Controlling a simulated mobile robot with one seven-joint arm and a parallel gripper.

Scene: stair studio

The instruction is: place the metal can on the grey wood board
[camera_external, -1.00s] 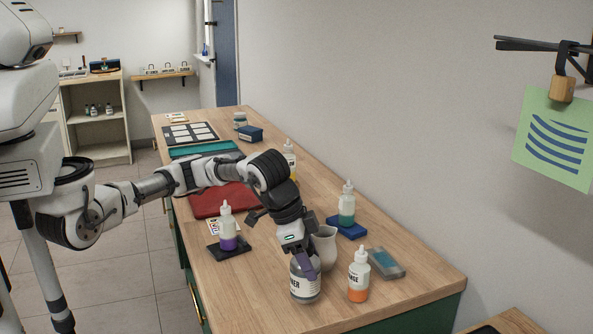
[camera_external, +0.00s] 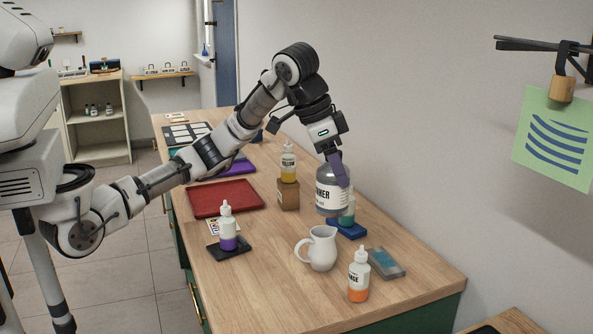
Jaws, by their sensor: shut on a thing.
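The metal can (camera_external: 327,196) is a grey cylinder with a white label, whose visible letters end in "NER". My gripper (camera_external: 338,170) is shut on its top and holds it upright, seemingly above the table. The can partly covers a bottle of green liquid (camera_external: 348,212) on a blue block (camera_external: 347,229). I cannot identify the grey wood board with certainty. A flat grey piece with a teal top (camera_external: 385,263) lies at the right edge of the table, and a dark board (camera_external: 229,248) lies under a purple bottle.
A white pitcher (camera_external: 318,250) and an orange bottle (camera_external: 358,278) stand near the front. A red tray (camera_external: 225,198) lies at left. The front left table (camera_external: 250,295) is clear.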

